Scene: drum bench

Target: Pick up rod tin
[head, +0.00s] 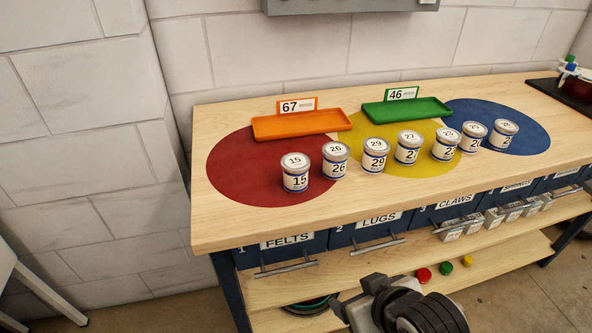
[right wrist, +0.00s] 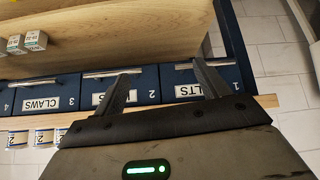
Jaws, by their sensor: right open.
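Several white-and-blue lidded tins stand upright in a row on the bench top. In the head view they run from the tin marked 15 (head: 295,173) through 26 (head: 335,160), 29 (head: 376,155) and 27 (head: 408,147) to the tin marked 28 (head: 504,135) at right. They show numbers only, so I cannot tell which is the rod tin. My right gripper (head: 358,298) is low in front of the bench, below the top and apart from the tins. In the right wrist view my right gripper (right wrist: 165,80) is open and empty, facing the drawer fronts. My left gripper is out of view.
An orange tray (head: 300,125) and a green tray (head: 405,111) lie behind the tins. Red (head: 235,170), yellow (head: 425,167) and blue (head: 535,135) discs mark the top. Labelled drawers (head: 345,235) hang under its front edge. Small boxes (head: 450,232) stand below.

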